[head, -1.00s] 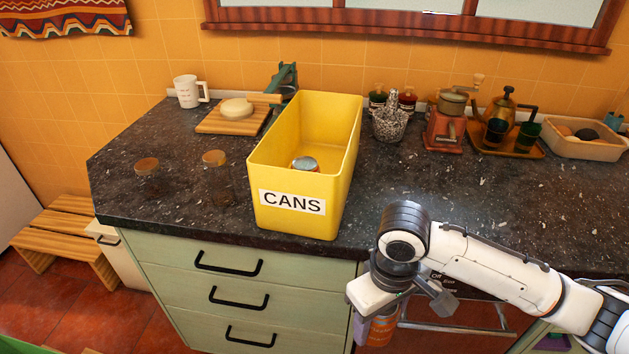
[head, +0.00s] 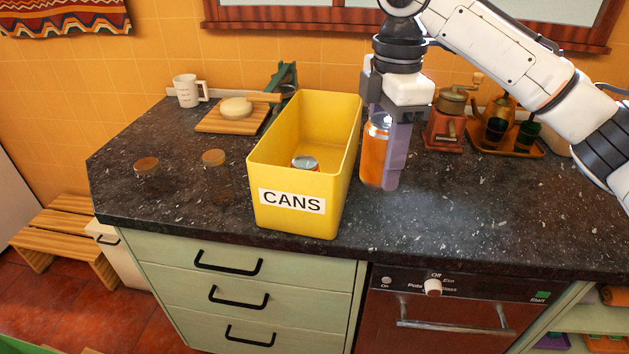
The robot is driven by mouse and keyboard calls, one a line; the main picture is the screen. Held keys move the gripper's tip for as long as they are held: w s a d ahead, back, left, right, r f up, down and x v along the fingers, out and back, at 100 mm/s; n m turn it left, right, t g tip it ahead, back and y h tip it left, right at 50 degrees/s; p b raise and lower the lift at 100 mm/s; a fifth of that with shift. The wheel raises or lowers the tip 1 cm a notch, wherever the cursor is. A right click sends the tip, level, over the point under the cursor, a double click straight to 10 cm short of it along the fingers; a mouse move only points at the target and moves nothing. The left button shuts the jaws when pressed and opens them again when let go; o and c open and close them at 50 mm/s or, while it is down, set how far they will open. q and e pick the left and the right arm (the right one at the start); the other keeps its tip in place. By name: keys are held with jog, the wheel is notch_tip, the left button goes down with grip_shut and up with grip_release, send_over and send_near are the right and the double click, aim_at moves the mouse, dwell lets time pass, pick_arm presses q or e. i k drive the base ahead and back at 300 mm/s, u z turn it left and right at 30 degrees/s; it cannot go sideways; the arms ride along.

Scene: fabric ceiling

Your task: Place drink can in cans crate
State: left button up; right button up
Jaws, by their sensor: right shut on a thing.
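The yellow cans crate (head: 336,165) stands on the dark counter, open at the top, with a white CANS label on its front. One can (head: 305,163) shows inside it, its silvery top visible. My right gripper (head: 384,165) points down just right of the crate, shut on an orange drink can (head: 373,158). The can is upright between the fingers, and its right part is hidden by a finger. I cannot tell how far its base is above the counter. My left gripper is not in view.
Two glass jars with brown lids (head: 214,158) stand left of the crate. A wooden board (head: 215,123) and a white mug (head: 186,91) are behind. A red grinder (head: 444,130) and a tray with a pot (head: 505,145) stand at the right. The front right counter is clear.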

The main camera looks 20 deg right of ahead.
aim_at(321, 163)
jog(key=i, duration=1)
